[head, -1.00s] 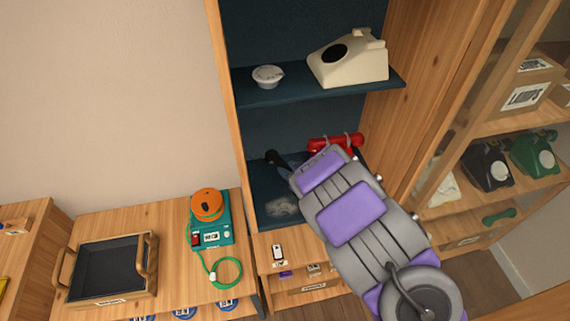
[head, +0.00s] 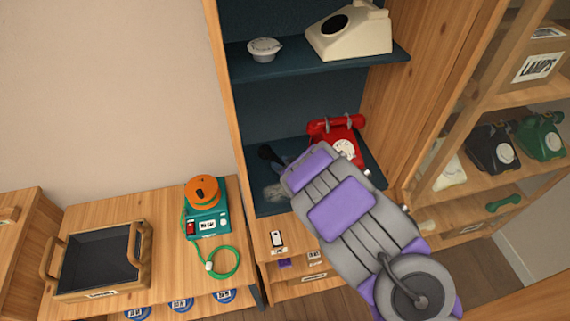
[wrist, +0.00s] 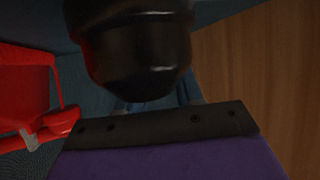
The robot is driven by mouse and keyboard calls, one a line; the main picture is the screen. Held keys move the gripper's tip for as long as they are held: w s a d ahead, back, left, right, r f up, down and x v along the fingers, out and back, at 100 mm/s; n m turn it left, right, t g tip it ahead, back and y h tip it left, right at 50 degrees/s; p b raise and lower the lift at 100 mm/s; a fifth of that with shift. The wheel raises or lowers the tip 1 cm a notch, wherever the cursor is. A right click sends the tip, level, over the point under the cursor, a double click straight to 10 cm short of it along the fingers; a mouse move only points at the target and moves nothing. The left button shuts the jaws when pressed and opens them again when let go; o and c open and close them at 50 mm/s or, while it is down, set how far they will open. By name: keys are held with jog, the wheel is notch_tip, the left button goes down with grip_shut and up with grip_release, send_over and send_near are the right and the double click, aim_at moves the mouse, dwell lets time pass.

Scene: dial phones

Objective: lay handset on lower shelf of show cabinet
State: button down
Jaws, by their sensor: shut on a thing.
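The show cabinet's lower shelf (head: 265,204) is a dark blue board with a pale patch on it. My gripper (wrist: 155,100) is shut on a black handset (wrist: 140,50). Whether the black handset touches the shelf cannot be told.
The upper shelf (head: 290,64) holds a cream phone (head: 350,32) and a small dial piece (head: 264,49). A wooden side wall (head: 395,110) bounds the cabinet at right. A teal device (head: 207,222) and a tray (head: 98,262) are on the left bench. The lower shelf's left part looks clear.

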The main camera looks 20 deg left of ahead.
jog(key=shift+a+f, duration=0.15)
jog(key=shift+a, duration=0.35)
jog(key=shift+a+f, duration=0.15)
jog(key=shift+a, duration=0.35)
jog(key=shift+d, duration=1.25)
jog(key=shift+a+f, duration=0.15)
jog(key=shift+a, duration=0.1)
jog(key=c, duration=1.2)
grip_release()
jog(key=shift+a+f, duration=0.15)
jog(key=shift+a, duration=0.2)
jog(key=o, duration=0.3)
jog(key=shift+a+f, duration=0.15)
jog(key=shift+a, duration=0.3)
jog(key=shift+o, duration=1.3)
jog(key=shift+d, duration=0.35)
jog(key=shift+d+r, duration=0.25)
jog(key=shift+d, duration=0.3)
jog(key=shift+s+d+r, duration=0.2)
jog(key=shift+s, duration=0.15)
jog(key=p+v, duration=0.8)
jog(key=v, duration=0.8)
jog(key=shift+d, duration=0.2)
jog(key=shift+r, duration=0.1)
